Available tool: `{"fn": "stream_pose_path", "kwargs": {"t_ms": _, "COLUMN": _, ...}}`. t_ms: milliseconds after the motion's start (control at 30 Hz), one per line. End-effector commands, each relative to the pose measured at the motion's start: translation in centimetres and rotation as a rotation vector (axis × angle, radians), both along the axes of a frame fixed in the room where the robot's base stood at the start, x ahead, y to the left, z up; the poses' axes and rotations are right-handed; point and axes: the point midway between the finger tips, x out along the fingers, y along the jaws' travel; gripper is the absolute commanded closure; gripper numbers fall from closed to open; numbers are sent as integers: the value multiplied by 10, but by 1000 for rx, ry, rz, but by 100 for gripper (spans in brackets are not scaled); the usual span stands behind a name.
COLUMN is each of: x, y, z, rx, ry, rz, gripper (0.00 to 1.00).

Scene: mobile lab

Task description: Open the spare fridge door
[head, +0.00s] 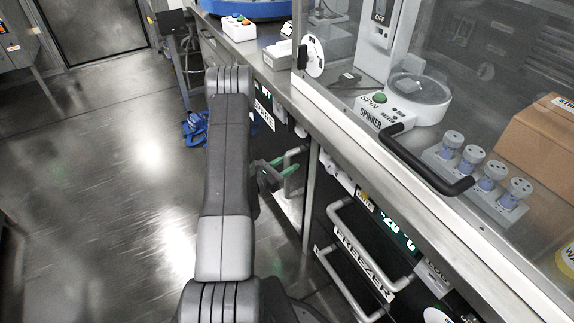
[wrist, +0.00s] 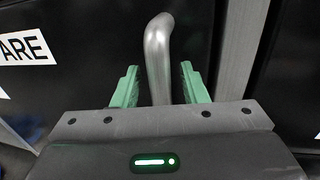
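The spare fridge door (wrist: 60,88) is a dark panel with a white label ending in "ARE"; its "SPARE" label (head: 263,115) also shows under the counter in the head view. It looks shut. Its handle (wrist: 158,50) is a silver bent bar standing in front of the camera. My gripper (wrist: 160,86) is open, with one green finger on each side of the handle and a visible gap on both sides. In the head view my gripper (head: 281,168) is at the handle, partly hidden by my arm.
The freezer (head: 365,262) with silver handles is to the right under the counter. A spinner (head: 375,112), capped vials (head: 480,170) and a cardboard box (head: 540,140) sit behind glass above. A blue object (head: 194,130) lies on the floor beyond. Floor on the left is clear.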

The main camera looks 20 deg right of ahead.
Motion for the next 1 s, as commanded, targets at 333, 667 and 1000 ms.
{"fn": "stream_pose_path", "kwargs": {"t_ms": 333, "x": 1, "y": -4, "z": 0, "rx": 0, "ry": 0, "rz": 1, "gripper": 61}}
{"fn": "stream_pose_path", "kwargs": {"t_ms": 667, "x": 1, "y": -3, "z": 0, "rx": 0, "ry": 0, "rz": 0, "gripper": 100}}
{"fn": "stream_pose_path", "kwargs": {"t_ms": 1000, "x": 1, "y": 13, "z": -1, "rx": 1, "ry": 1, "rz": -34, "gripper": 100}}
